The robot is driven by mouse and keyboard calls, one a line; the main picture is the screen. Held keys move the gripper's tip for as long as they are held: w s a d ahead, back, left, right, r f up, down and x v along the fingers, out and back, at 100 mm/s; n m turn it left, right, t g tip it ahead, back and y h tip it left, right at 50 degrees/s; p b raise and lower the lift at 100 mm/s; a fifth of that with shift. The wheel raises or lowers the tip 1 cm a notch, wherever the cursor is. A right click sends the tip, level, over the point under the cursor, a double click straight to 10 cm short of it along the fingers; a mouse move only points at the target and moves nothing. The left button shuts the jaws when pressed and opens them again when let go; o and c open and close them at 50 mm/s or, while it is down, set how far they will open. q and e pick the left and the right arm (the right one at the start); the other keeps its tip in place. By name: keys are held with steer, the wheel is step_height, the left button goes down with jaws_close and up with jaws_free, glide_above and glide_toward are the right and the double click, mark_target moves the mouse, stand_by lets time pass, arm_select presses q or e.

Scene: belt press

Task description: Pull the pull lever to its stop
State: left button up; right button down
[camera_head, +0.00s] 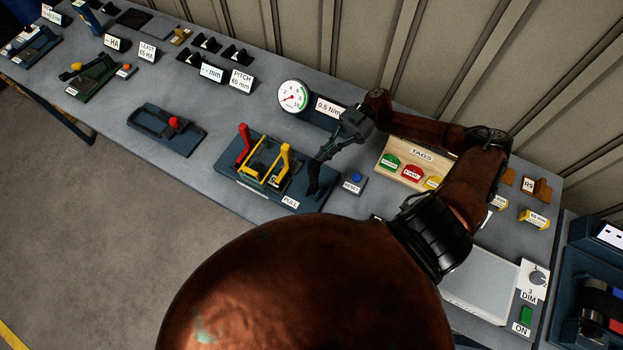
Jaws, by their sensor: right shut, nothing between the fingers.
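A dark blue press station (238,184) stands mid-table with a red upright lever (243,146) at its left and a yellow frame (256,168) in its middle. A yellow upright handle (285,158) rises at its right side. A white "PULL" label (291,201) sits on its front right edge. I cannot tell for sure which part is the pull lever. My right gripper (314,186) is shut and empty, pointing down at the right end of the station, to the right of the yellow handle. Contact is unclear. My left gripper is out of view.
A round gauge (293,96) and a "0.5 N/m" sign (329,106) stand behind. A box with a blue button (356,178) and a tags tray (400,176) are to the right. A dark fixture with a red knob (168,130) is to the left, with bare table between.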

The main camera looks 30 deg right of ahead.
mark_target(316, 169)
steer(key=shift+s+a+p, duration=0.5)
steer(key=shift+a+p, duration=0.05)
steer(key=shift+a, duration=0.35)
steer(key=shift+a, duration=0.1)
steer(key=shift+s+a+p, duration=0.4)
steer(key=shift+a+p, duration=0.15)
steer(key=shift+a, duration=0.1)
steer(key=shift+a+f, duration=0.1)
steer(key=shift+a, duration=0.1)
steer(key=shift+s+a, duration=0.1)
steer(key=shift+s, duration=0.05)
